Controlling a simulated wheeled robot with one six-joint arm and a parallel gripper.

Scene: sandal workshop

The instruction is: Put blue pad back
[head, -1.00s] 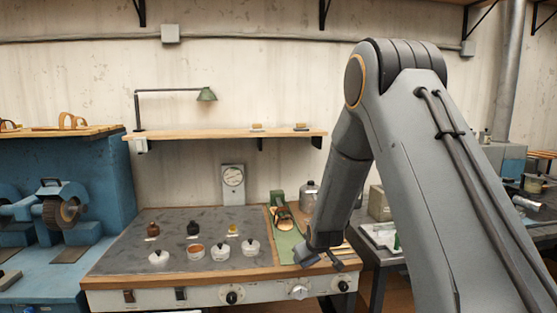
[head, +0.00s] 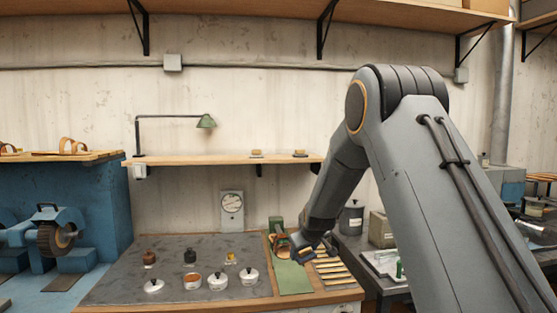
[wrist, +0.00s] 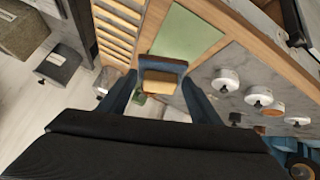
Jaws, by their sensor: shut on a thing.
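My gripper (head: 306,252) hangs over the right part of the bench, near the green mat (head: 291,278). In the wrist view, my two fingers (wrist: 162,88) are shut on a small block with a dark blue band and a tan face, which I take to be the blue pad (wrist: 163,65). The pad sits between the fingertips, and the mat (wrist: 186,36) lies below and beyond it. In the head view the pad cannot be made out at the gripper.
A slatted wooden rack (head: 333,268) lies right of the mat. White lidded pots (head: 219,280) and small bottles stand to the left on the grey bench top (head: 120,276). A wall shelf (head: 215,159) holds two small tan blocks (head: 300,153). A dark canister (head: 351,217) stands behind.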

